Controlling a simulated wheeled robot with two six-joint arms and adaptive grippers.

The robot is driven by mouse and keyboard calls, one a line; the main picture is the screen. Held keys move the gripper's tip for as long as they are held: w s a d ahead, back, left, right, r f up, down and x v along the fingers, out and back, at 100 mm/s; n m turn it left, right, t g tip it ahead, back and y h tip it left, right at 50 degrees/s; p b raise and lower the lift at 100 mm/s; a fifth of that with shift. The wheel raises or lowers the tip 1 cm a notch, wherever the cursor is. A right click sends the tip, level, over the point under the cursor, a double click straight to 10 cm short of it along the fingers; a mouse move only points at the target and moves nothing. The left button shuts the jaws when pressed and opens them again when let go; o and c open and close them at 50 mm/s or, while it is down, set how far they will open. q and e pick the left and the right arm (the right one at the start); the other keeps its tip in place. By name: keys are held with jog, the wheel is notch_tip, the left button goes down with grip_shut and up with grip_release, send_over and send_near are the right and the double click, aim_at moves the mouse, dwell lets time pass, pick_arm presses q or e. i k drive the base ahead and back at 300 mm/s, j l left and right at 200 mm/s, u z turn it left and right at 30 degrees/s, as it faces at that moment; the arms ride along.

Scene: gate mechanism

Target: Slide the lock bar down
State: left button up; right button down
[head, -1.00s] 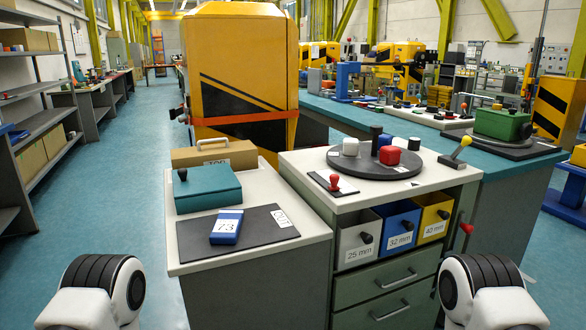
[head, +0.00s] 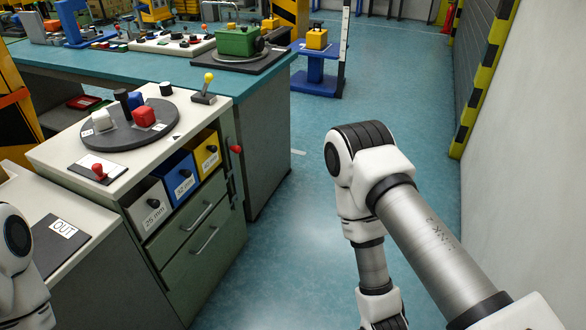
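No part is plainly marked as the lock bar. A red-tipped handle (head: 236,149) sticks out from the right side of the grey-green drawer cabinet (head: 185,262). It sits near a dark upright strip on that side; I cannot tell whether this is the lock bar. A red knob (head: 98,171) stands on a small black and white plate on the cabinet top. My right arm hangs over the open floor to the right of the cabinet, apart from it. My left arm shows only at the left edge. Both grippers are outside the picture.
The cabinet carries a black turntable (head: 130,132) with coloured blocks, a yellow-knobbed lever (head: 208,84) and grey, blue and yellow bins (head: 180,178). A teal bench (head: 165,66) stands behind. The floor (head: 300,200) right of the cabinet is clear up to the wall.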

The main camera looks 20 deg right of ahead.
aim_at(237, 149)
jog(key=z, duration=0.25)
jog(key=i+l+u, duration=0.1)
jog(key=i+u, duration=0.15)
jog(key=i, duration=0.2)
jog(key=i+l+u, duration=0.25)
jog(key=i, duration=0.2)
